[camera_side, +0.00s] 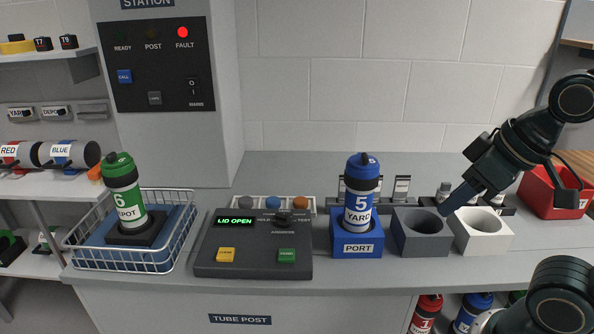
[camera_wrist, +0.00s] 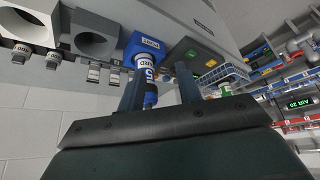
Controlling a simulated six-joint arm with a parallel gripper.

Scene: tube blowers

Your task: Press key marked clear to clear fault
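The dark console (camera_side: 253,240) stands on the counter with its display (camera_side: 236,221) reading LID OPEN. A yellow key (camera_side: 226,255) is at its front left and a green key (camera_side: 287,256) at its front right; their lettering is too small to read surely. The FAULT lamp (camera_side: 183,33) on the station panel (camera_side: 160,62) glows red. My gripper (camera_side: 449,206) is above the grey and white holders, well right of the console. In the wrist view its two fingers (camera_wrist: 160,92) are apart with nothing held; the console (camera_wrist: 192,55) shows beyond them.
A blue tube (camera_side: 361,192) marked 5 stands upright in the blue PORT block (camera_side: 357,238), between my gripper and the console. Grey (camera_side: 420,233) and white (camera_side: 483,232) holders are right of it. A wire basket (camera_side: 184,257) with a green tube (camera_side: 123,190) stands left of the console.

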